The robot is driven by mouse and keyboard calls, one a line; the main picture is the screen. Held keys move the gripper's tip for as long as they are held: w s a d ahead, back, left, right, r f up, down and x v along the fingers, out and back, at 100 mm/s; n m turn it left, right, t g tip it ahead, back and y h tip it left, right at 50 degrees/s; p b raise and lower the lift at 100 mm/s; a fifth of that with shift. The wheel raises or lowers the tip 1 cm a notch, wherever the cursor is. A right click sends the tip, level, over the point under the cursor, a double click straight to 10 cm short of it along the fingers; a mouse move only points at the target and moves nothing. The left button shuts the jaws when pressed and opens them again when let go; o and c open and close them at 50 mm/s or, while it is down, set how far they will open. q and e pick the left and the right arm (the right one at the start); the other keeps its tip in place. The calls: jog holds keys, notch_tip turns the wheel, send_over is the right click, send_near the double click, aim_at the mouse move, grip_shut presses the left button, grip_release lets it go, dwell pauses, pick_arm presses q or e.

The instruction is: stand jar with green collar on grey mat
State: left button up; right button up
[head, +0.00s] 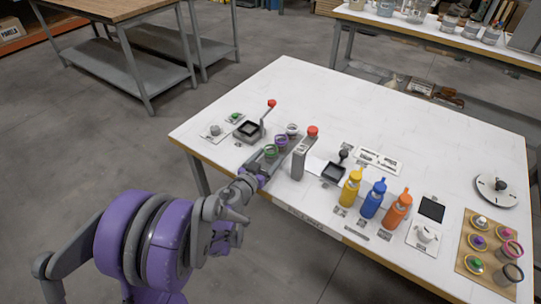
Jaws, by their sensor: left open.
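A small jar with a green collar (270,150) stands at the near end of a short row near the table's front edge. My left gripper (263,165) is open, just in front of this jar and very close to it. I cannot tell whether the fingers are around the jar or only beside it. A dark, flat square (431,208) lies on the right half of the table with nothing on it. It may be the grey mat, but its shade looks nearly black. My right gripper is out of view.
Jars with purple collars (281,141) stand just behind the green-collared one. A grey dispenser with a red top (298,160) stands close on the right.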

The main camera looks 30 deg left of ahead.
pick_arm(q)
jog(key=s+d+r+n+g+y, duration=0.1)
jog(key=s+r+n+g+y, duration=0.1)
jog(key=s, duration=0.5)
jog(key=s+r+n+g+y, duration=0.1)
jog(key=s+r+g+y, duration=0.15)
jog(key=s, duration=0.55)
jog(key=s+d+f+m+g+h, duration=0.1)
jog(key=s+d+f+g+h, duration=0.1)
jog(key=s+d, duration=0.5)
jog(key=s+d+f+m+g+h, duration=0.2)
jog(key=s+d+f+g+h, duration=0.1)
jog(key=s+d+f+g, duration=0.2)
jog(key=s+d+f, duration=0.1)
jog(key=s+d, duration=0.1)
jog(key=shift+s+f+m, duration=0.15)
jog(key=shift+s+m, duration=0.15)
